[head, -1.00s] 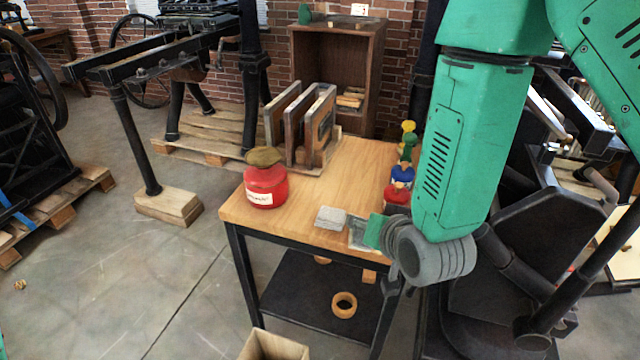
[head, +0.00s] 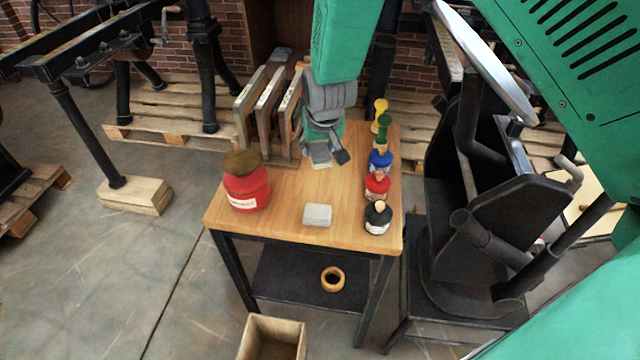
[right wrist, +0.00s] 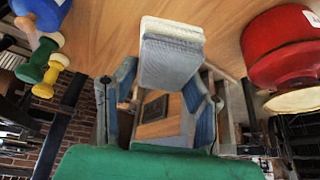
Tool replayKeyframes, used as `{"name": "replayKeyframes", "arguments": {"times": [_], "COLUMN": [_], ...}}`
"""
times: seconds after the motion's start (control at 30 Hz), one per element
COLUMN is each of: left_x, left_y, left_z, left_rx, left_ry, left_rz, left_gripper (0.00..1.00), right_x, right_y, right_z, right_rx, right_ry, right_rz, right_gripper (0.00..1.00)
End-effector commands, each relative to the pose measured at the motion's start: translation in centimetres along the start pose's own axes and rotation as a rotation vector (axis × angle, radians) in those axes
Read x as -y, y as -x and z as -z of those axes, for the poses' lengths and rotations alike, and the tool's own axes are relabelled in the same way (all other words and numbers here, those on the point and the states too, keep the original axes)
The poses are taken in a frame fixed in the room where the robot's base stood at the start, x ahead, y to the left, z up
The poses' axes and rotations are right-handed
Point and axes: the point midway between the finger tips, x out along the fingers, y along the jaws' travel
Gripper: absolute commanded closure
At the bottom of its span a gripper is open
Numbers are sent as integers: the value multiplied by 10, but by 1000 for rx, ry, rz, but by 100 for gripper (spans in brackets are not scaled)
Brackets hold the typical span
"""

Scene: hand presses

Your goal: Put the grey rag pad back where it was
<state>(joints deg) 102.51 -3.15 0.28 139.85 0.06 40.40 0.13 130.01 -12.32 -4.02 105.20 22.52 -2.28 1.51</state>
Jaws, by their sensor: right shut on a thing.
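The grey rag pad shows in the right wrist view (right wrist: 168,62) as a flat blue-grey block with a paler far end. It sits between the fingers of my right gripper (right wrist: 165,85), which is shut on it. In the head view my right gripper (head: 323,148) is over the back of the wooden table (head: 290,190), just right of the upright framed boards. A light grey edge shows beneath its fingers. A second light grey pad (head: 318,215) lies near the table's front edge, apart from the gripper. My left gripper is not in view.
A red jar (head: 246,188) stands on the table's left. Several bottles and colored knobs, including a black bottle (head: 378,217), line its right side. The upright boards (head: 268,105) stand at the back left. The table's middle is clear.

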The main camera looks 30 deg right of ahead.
Motion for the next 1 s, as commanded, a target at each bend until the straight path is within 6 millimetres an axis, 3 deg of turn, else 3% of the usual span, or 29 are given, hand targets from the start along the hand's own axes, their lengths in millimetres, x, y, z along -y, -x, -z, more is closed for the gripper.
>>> {"name": "replayKeyframes", "arguments": {"times": [0.3,0.47,0.7,1.0], "left_x": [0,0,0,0], "left_y": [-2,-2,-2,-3], "left_z": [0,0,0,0], "left_rx": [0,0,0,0], "left_ry": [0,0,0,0], "left_rz": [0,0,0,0], "left_gripper": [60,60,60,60], "right_x": [-3,-2,0,0], "right_y": [-50,-60,-88,-90], "right_z": [-22,-27,-40,-41], "right_rx": [13,10,10,9], "right_ry": [1,2,3,2], "right_rz": [-2,-2,-4,-3], "right_gripper": [92,92,92,92]}}
